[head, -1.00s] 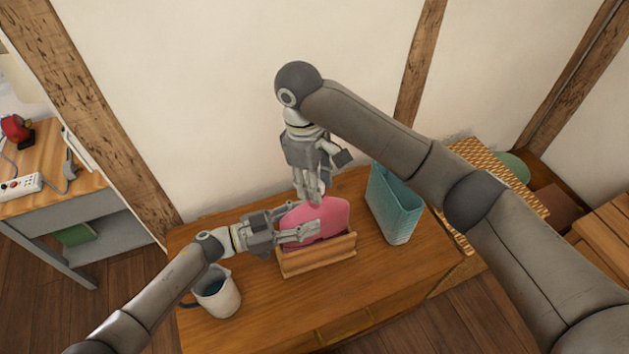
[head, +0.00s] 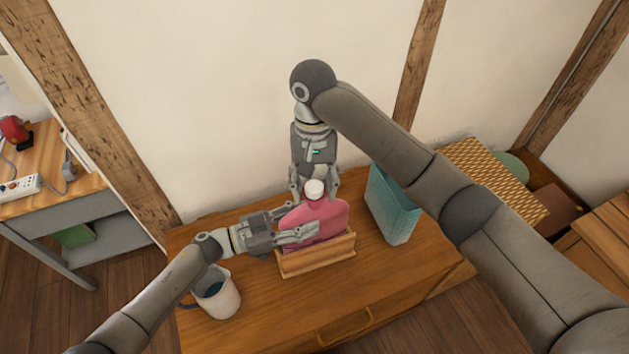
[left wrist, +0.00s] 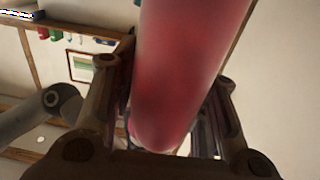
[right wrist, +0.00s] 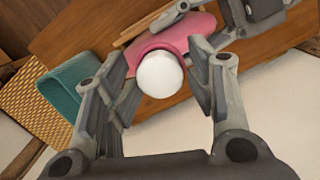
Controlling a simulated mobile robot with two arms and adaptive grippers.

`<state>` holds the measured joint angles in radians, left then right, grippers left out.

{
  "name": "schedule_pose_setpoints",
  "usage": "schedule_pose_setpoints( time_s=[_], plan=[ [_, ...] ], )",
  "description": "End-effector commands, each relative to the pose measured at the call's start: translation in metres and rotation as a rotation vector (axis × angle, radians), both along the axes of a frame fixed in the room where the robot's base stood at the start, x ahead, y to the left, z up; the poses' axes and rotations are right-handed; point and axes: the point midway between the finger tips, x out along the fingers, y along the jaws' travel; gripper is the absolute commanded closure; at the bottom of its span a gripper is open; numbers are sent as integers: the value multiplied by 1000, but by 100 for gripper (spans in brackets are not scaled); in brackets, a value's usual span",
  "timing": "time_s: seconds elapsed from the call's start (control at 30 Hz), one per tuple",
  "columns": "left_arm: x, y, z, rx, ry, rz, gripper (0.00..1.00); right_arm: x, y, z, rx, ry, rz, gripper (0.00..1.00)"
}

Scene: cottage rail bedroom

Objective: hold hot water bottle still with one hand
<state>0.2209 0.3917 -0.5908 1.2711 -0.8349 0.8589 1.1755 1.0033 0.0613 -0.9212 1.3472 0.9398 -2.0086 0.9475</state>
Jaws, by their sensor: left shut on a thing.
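The pink hot water bottle (head: 332,216) stands upright in a wooden holder (head: 320,261) on the dresser, its white cap (head: 315,189) facing up. My left gripper (head: 300,223) is shut on the bottle's body from the left, one finger on each side. The pink body fills the middle of the left wrist view (left wrist: 180,75) between the fingers. In the right wrist view, the white cap (right wrist: 160,74) lies between the open fingers, with a gap showing on either side.
A teal ribbed container (head: 393,207) stands right of the bottle. A white mug (head: 217,295) stands left of the holder, close under my left arm. The wall is close behind the dresser top (head: 265,320), whose front part is clear. A woven box (head: 490,175) is farther right.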

Motion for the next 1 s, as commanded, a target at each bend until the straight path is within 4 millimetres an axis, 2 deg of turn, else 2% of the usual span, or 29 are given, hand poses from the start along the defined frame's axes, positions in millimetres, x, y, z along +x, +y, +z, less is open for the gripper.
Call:
schedule_pose_setpoints(
  time_s=[0.3,0.47,1.0],
  plan=[
    [2,2,-1,5,-1,6,100,1,0,3,0,-3,1,43],
    [2,2,-1,5,-2,6,100,3,0,13,1,-7,3,43],
    [2,2,-1,7,-3,6,100,14,0,102,-1,-5,1,43]
  ],
)
